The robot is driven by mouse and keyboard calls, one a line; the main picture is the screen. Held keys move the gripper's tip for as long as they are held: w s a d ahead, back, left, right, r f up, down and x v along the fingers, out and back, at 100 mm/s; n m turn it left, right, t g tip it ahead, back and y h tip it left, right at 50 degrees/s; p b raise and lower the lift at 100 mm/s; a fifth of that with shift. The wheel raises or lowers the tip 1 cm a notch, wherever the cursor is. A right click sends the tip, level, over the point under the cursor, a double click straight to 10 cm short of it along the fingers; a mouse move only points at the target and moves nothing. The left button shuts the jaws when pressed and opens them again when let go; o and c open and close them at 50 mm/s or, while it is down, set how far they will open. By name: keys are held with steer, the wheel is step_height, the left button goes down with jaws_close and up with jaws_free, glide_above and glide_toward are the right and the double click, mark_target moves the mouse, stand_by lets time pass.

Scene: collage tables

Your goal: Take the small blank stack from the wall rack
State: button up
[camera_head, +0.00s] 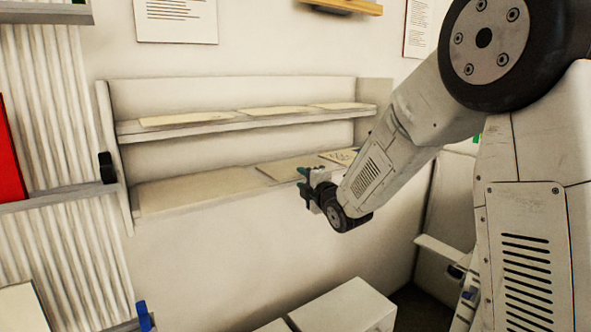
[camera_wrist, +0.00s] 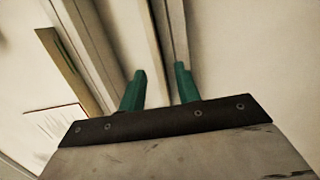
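The white wall rack (camera_head: 240,123) has two shelves. On the upper shelf lie three thin, flat cream stacks, at the left (camera_head: 187,119), middle (camera_head: 275,111) and right (camera_head: 342,106); all look blank. On the lower shelf lie a wide pale stack (camera_head: 200,190), a middle one (camera_head: 290,168) and one with dark marks (camera_head: 340,156). I cannot tell which is the small blank stack. My gripper (camera_head: 303,186) is in front of the lower shelf, near its middle stack. In the wrist view its teal fingers (camera_wrist: 160,82) are apart with nothing between them; pale shelf edges run beyond.
White boxes (camera_head: 345,307) stand below the rack. A ribbed panel (camera_head: 50,110) with grey ledges and a red item (camera_head: 10,160) is at the left. A wooden ledge (camera_head: 345,7) is above. The wall between rack and boxes is clear.

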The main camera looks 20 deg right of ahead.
steer(key=shift+w+a, duration=0.2)
steer(key=shift+w, duration=0.9)
jaws_close()
